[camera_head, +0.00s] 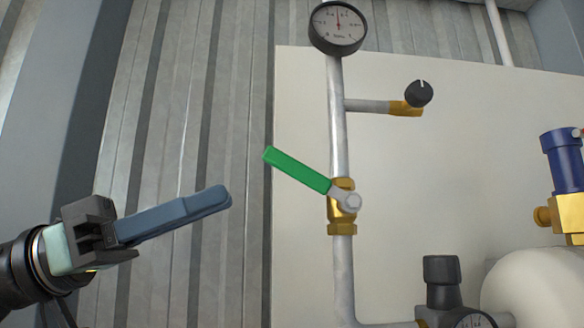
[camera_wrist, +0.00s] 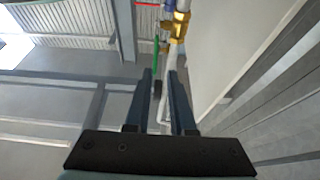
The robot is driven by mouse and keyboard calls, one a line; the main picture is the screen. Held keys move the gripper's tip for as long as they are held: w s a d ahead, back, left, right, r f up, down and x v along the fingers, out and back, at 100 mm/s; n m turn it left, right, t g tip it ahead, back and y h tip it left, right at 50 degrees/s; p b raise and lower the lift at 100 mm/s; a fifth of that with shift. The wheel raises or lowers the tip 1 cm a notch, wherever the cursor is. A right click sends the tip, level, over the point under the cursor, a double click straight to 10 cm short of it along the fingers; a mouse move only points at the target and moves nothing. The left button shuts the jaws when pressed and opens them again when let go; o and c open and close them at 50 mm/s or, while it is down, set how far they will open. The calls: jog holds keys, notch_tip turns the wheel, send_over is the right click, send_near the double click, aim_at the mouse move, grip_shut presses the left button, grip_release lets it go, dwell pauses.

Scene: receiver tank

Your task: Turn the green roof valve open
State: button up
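The green valve lever (camera_head: 297,170) is joined to a brass valve body (camera_head: 343,210) on a vertical grey pipe. The lever slants up and to the left from its pivot, across the pipe's line. My gripper (camera_head: 224,197) is left of the lever and a little lower, apart from it, with its blue-grey fingers pointing right. In the wrist view my gripper (camera_wrist: 160,74) has a clear gap between its fingers and holds nothing. The green lever (camera_wrist: 155,51) shows there as a thin strip just beyond the fingertips, beside brass fittings (camera_wrist: 178,25).
A pressure gauge (camera_head: 338,28) tops the pipe. A side branch with a black knob (camera_head: 418,93) sticks out right. A blue-topped brass valve (camera_head: 562,160) and a white tank (camera_head: 535,285) stand right. A pale panel (camera_head: 450,190) is behind.

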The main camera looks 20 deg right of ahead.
aim_at(300, 162)
jog(key=p+x, duration=0.1)
jog(key=x, duration=0.3)
jog(key=p+x, duration=0.2)
jog(key=x, duration=0.2)
jog(key=p+x, duration=0.2)
jog(key=x, duration=0.1)
jog(key=shift+s+d+r, duration=0.1)
jog(key=shift+s+r, duration=0.35)
jog(key=shift+s, duration=0.05)
jog(key=shift+s+d+p, duration=0.15)
jog(key=shift+d+p, duration=0.25)
jog(key=shift+p, duration=0.05)
jog(key=shift+d, duration=0.15)
grip_shut()
